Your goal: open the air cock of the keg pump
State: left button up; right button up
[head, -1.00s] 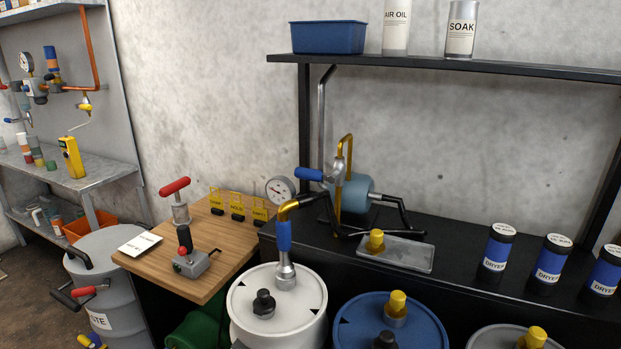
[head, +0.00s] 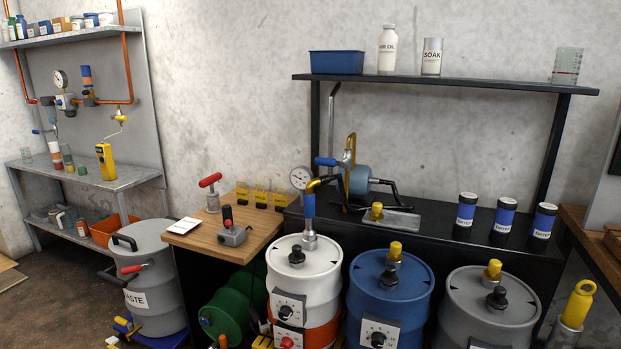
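I cannot tell for sure which fitting is the air cock. A pump-like unit with a light blue cylinder (head: 357,180) stands on the black bench behind the drums. A blue lever (head: 325,161) points left from its top, beside a yellow pipe. A round gauge (head: 300,177) sits at its left. A blue-sleeved tube (head: 309,205) with a bent yellow top stands upright in the lid of the white drum (head: 284,254). Neither gripper is in view.
A blue drum (head: 391,285) and a grey drum (head: 486,300) stand right of the white one. A wooden table (head: 205,245) carries a red-handled tool (head: 210,188). A waste drum (head: 152,270) stands at left, below wall piping (head: 130,60). Open floor shows at lower left.

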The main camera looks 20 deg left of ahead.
aim_at(318, 161)
jog(key=u, duration=1.25)
jog(key=i, duration=0.8)
jog(key=z, duration=0.4)
